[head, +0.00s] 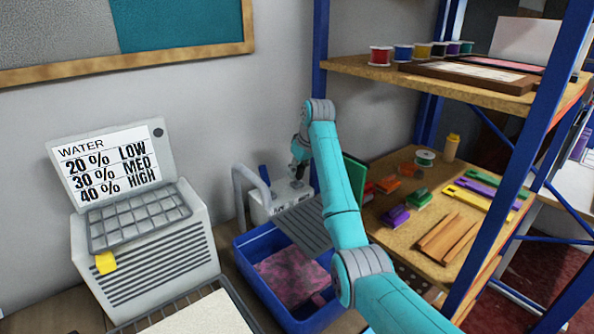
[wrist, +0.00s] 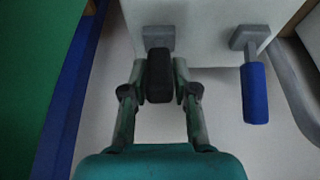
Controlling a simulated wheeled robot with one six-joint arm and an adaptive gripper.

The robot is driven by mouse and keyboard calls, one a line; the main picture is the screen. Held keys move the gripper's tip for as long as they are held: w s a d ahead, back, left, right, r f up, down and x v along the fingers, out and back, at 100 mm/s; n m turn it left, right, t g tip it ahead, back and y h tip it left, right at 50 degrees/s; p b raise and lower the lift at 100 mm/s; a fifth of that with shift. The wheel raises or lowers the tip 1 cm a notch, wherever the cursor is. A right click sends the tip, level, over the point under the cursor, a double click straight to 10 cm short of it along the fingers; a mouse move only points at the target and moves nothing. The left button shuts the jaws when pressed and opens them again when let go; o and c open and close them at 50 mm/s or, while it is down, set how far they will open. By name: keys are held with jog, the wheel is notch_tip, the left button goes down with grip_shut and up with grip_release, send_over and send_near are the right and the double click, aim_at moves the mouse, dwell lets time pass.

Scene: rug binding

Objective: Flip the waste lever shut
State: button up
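A pale box (head: 262,206) stands against the wall with small dark lettering on its front, too small to read surely. It carries a lever with a blue handle (head: 265,174), which also shows in the wrist view (wrist: 255,93), and a second lever with a black handle (wrist: 159,76). Which one is the waste lever I cannot read. My gripper (wrist: 159,80) has one finger on each side of the black handle, and both pads appear to press on it. In the head view my gripper (head: 299,168) is small and partly hidden by my wrist, right of the blue handle.
A grey pipe (head: 254,185) curves beside the box. A blue bin (head: 254,268) with pink cloth and a grey ribbed tray (head: 305,224) lie in front. A blue-posted shelf (head: 430,215) stands close on the right, with a green panel (head: 354,178) near my arm.

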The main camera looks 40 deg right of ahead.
grip_shut()
